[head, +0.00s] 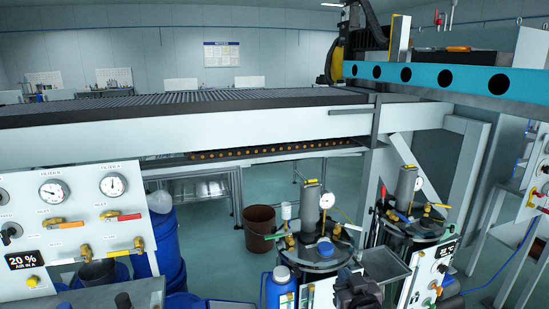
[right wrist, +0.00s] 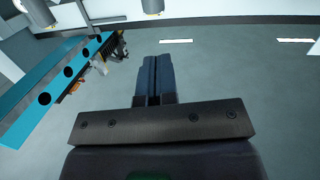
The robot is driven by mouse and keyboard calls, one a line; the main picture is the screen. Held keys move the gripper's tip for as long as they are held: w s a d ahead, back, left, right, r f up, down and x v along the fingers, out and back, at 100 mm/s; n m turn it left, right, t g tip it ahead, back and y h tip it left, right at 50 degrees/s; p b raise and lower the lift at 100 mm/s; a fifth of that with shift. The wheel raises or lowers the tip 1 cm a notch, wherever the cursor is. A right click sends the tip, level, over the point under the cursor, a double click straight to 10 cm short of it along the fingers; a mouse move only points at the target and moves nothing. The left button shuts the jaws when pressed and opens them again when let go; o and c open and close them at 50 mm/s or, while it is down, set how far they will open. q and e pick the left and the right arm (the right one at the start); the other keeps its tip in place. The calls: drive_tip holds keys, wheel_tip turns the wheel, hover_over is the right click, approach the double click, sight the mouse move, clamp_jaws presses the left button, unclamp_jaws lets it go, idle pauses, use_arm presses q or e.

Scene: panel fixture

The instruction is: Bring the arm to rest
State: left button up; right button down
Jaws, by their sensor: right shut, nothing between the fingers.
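My right gripper (head: 357,290) shows as a dark shape at the bottom edge of the head view, right of centre. It is in front of the pressure pots, and most of its arm is out of frame. In the right wrist view its two dark fingers (right wrist: 153,78) lie together, shut, with nothing between them. My left gripper is in neither view.
A panel with gauges and valves (head: 75,225) stands at left. Pressure pots (head: 318,240) and a blue container (head: 280,288) are close to my right gripper. A long table (head: 200,134) spans behind. A blue beam (head: 450,78) is upper right, also in the right wrist view (right wrist: 45,100).

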drive_tip(key=s+d+f+g+h, duration=0.1)
drive_tip(key=s+d+f, duration=0.2)
drive_tip(key=s+f, duration=0.3)
drive_tip(key=s+d+f+m+g+h, duration=0.1)
drive_tip(key=s+d+f, duration=0.3)
drive_tip(key=s, duration=0.9)
drive_tip(key=s+d+f+g+h, duration=0.1)
drive_tip(key=s+d+f+g, duration=0.2)
drive_tip(key=s+f, duration=0.6)
drive_tip(key=shift+s+d+m, duration=0.3)
drive_tip(key=shift+s, duration=0.5)
